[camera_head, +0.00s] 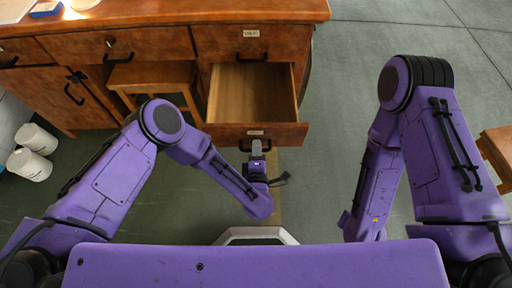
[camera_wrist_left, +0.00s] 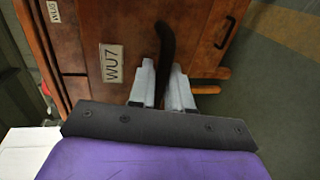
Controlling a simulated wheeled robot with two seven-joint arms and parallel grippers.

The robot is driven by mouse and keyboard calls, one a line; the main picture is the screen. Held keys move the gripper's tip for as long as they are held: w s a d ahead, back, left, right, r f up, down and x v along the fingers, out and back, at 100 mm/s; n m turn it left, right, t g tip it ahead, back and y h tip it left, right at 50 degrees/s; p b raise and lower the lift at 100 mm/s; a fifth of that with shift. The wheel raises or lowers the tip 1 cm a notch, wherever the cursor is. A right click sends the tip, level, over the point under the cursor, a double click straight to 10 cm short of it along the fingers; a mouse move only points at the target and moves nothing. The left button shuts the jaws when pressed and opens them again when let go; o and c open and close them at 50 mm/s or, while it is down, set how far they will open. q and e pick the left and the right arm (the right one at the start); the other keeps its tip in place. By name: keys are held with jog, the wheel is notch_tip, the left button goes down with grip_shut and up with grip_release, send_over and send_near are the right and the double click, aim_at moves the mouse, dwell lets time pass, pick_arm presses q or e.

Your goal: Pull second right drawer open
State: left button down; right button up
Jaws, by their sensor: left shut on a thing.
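The second right drawer (camera_head: 285,134) stands pulled well out of the wooden desk, and its empty inside shows in the head view. My left gripper (camera_head: 257,150) is at the middle of the drawer front. In the left wrist view, the two grey fingers of my left gripper (camera_wrist_left: 163,78) are shut around the dark drawer handle (camera_wrist_left: 166,42). A label reading WU7 (camera_wrist_left: 111,63) is on the drawer front beside them. My right arm hangs at the right in the head view, and its gripper does not show.
The drawer above (camera_head: 225,41) is closed. A wooden stool (camera_head: 150,75) stands under the desk, left of the open drawer. White containers (camera_head: 30,165) are on the floor at far left. Another wooden piece (camera_head: 498,150) is at the right edge. Floor right of the desk is clear.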

pick_arm(q)
jog(key=c, duration=1.3)
grip_release()
jog(key=shift+o, duration=0.2)
jog(key=p+v, duration=0.1)
jog(key=v, duration=0.9)
jog(key=shift+s+p, duration=0.25)
jog(key=shift+p, duration=0.15)
